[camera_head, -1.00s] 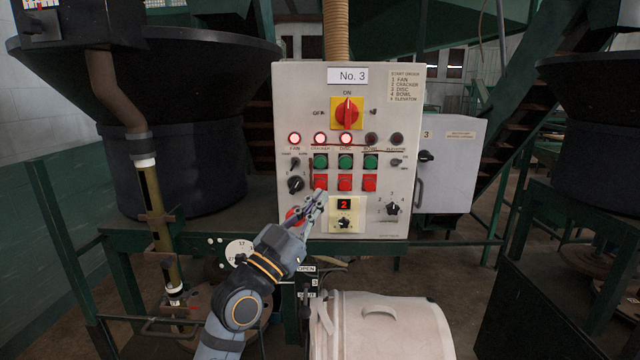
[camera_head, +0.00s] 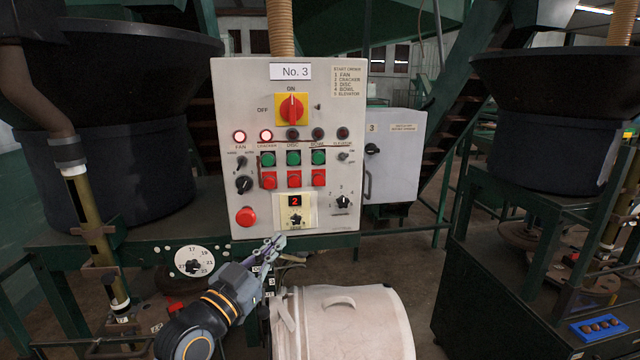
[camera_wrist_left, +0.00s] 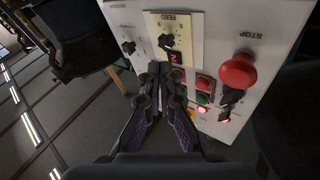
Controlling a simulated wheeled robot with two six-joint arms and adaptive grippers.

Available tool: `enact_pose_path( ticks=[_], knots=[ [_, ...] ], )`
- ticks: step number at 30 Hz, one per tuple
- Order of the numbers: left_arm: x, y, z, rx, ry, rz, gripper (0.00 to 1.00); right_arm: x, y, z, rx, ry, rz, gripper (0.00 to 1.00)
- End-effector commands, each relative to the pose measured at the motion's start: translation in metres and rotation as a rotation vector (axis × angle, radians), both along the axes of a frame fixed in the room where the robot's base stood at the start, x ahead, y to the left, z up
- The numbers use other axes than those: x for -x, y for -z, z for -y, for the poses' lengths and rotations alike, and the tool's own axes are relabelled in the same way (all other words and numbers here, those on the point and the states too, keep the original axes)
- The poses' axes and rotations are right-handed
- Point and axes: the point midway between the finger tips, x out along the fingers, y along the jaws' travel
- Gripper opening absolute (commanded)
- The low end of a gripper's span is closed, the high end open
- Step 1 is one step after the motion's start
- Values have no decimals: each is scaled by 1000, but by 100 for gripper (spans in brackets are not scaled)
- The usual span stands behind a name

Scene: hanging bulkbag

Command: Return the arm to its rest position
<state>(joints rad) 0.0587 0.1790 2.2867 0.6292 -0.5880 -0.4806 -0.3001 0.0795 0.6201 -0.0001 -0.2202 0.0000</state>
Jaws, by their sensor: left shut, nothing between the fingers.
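My left gripper (camera_head: 275,243) is in the lower middle of the head view, just below the bottom edge of the grey No. 3 control panel (camera_head: 340,100). It is shut and holds nothing. In the left wrist view its closed fingers (camera_wrist_left: 158,72) point toward the panel, with the feed dial plate (camera_wrist_left: 172,40) and the red stop button (camera_wrist_left: 237,72) beyond them. On the panel, the fan and cracker lamps (camera_head: 266,135) are lit red; the disc lamp (camera_head: 292,134) and those to its right are dark. My right gripper is not in view.
A round numbered dial (camera_head: 193,262) is left of the gripper. Dark hoppers (camera_head: 120,140) stand on both sides. A blue tray (camera_head: 604,327) lies at the lower right.

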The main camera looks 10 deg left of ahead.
Motion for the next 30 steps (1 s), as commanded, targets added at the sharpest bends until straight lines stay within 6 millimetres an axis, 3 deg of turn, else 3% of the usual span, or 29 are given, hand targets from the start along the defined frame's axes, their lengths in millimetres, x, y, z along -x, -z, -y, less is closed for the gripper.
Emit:
enact_pose_path(
  ticks=[1, 3, 6, 9, 15, 21, 26, 30],
  knots=[
    [6, 44, 1, -28, -5, -130, 0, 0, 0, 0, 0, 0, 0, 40],
    [21, 105, -1, -70, -26, -332, 0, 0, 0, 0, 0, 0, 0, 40],
    [56, 185, -12, -116, -78, -609, 0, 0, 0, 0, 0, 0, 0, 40],
    [97, 243, -27, -146, -144, -842, 0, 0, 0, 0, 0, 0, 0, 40],
    [176, 312, -56, -185, -285, -1180, 0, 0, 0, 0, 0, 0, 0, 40],
    [254, 349, -82, -212, -438, -1450, 0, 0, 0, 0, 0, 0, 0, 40],
    [241, 415, -89, -212, -445, -1479, 0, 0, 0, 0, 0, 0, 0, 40],
    [240, 481, -96, -213, -448, -1505, 0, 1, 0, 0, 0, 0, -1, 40]
  ],
)
